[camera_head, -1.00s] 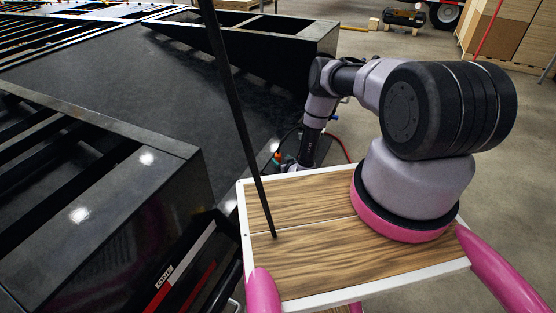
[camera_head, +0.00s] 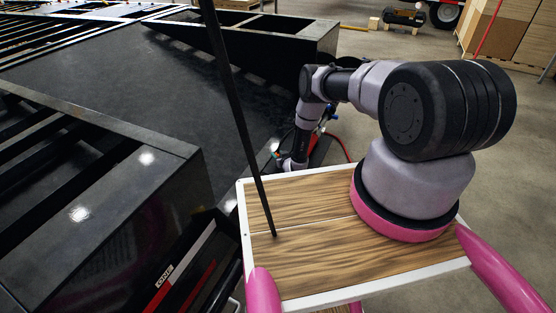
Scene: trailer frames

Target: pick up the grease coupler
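I cannot make out a grease coupler for certain. Small blue and red fittings (camera_head: 325,116) show just behind my arm, with a red hose (camera_head: 341,144) curving down beside them. They are too small and too covered to name. My arm reaches over the far edge of my wooden deck and bends down, its last visible link at the dark trailer frame. My gripper is not visible; the arm's lower end hides what lies beyond it.
The black trailer frame (camera_head: 165,85) with its flat deck fills the left and centre. A raised black beam (camera_head: 125,200) stands at the near left. Cardboard boxes (camera_head: 500,30) are at the back right. The concrete floor (camera_head: 510,150) at right is clear.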

